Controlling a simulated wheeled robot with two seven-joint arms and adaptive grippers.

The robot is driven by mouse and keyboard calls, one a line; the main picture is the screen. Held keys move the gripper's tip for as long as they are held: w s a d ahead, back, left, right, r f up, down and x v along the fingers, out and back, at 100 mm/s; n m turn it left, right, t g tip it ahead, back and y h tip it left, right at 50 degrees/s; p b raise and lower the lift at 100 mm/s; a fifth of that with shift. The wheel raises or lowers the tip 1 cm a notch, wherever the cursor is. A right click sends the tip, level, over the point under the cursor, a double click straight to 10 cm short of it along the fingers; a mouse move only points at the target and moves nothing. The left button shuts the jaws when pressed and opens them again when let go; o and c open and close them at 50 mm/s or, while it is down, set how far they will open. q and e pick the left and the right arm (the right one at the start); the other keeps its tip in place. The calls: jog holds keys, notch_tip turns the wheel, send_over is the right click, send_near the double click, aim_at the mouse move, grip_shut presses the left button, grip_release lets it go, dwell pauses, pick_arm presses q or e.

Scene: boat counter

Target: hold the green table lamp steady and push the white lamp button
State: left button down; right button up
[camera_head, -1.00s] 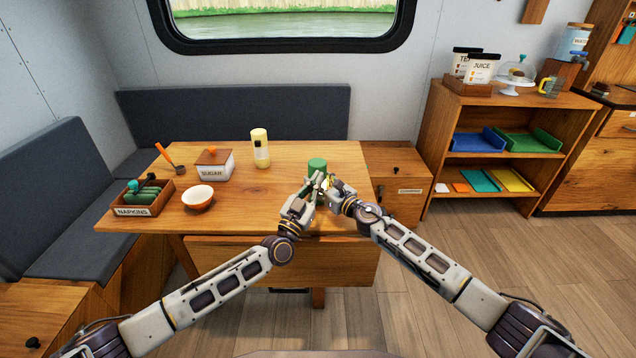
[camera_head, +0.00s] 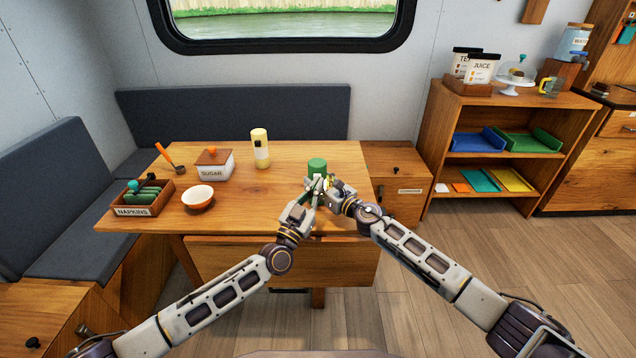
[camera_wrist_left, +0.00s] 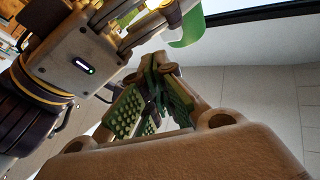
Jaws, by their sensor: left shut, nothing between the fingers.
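The green table lamp (camera_head: 317,165) stands near the right front part of the table, with its rounded green top showing above my grippers. Its lower part is mostly hidden by them. In the left wrist view the green shade (camera_wrist_left: 187,25) is at the top, with a bright yellow part beside it. My left gripper (camera_head: 316,184) is shut and empty just in front of the lamp; its green-padded fingers (camera_wrist_left: 158,88) meet in the wrist view. My right gripper (camera_head: 331,185) is close against the lamp's right side; its grip is unclear. I cannot make out the white button.
A bench (camera_head: 235,115) lies behind. A small wooden cabinet (camera_head: 397,185) adjoins the table's right.

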pick_arm(q)
jog(key=shift+s, duration=2.1)
pick_arm(e)
jog(key=o, duration=1.4)
jog(key=shift+c, duration=0.2)
jog(key=shift+d, duration=0.1)
jog(key=shift+v, duration=5.95)
pick_arm(q)
jog(key=shift+d, duration=0.1)
pick_arm(e)
jog(key=shift+s, duration=0.15)
